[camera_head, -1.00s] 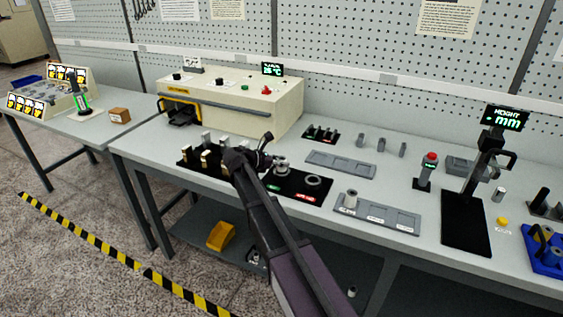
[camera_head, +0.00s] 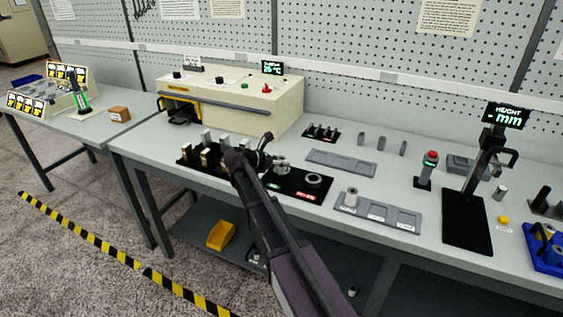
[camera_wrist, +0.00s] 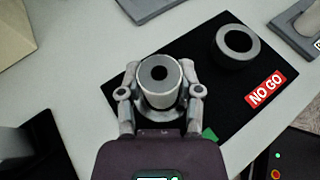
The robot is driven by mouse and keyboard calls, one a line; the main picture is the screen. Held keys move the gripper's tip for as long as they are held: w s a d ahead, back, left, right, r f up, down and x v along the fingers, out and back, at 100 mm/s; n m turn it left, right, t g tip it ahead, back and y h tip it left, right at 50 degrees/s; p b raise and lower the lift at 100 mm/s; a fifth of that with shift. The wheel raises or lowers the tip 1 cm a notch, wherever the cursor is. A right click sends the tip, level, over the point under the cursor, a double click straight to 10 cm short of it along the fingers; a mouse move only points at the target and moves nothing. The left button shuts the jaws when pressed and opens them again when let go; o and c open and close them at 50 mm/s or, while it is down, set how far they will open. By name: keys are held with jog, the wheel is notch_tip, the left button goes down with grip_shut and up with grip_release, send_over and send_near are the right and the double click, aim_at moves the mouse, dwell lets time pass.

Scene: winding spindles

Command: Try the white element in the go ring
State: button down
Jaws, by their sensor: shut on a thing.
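The white element (camera_wrist: 158,82), a pale cylinder with a dark hole in its top, stands between the fingers of my gripper (camera_wrist: 157,90) in the wrist view. My gripper is shut on it. The go ring (camera_wrist: 198,117) shows as a grey rim around and below the element, above a partly hidden green label. The element lines up with the ring, but I cannot tell how deep it sits in it. In the head view my arm covers part of this spot, and my gripper (camera_head: 268,160) is at the left of the black gauge mat (camera_head: 300,194).
The no-go ring (camera_wrist: 237,43) lies on the same mat by a red NO GO label. A grey tray (camera_head: 376,212) with one cylinder stands to the right. Several upright pieces (camera_head: 206,150) stand left of my gripper, with a beige machine (camera_head: 235,103) behind.

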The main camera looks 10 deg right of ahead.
jog(key=shift+f+b, duration=0.7)
jog(key=shift+f, duration=0.05)
dwell(1.1)
jog(key=shift+r+p, duration=0.45)
dwell(0.6)
jog(key=shift+r+p, duration=2.8)
jog(key=shift+r, duration=0.15)
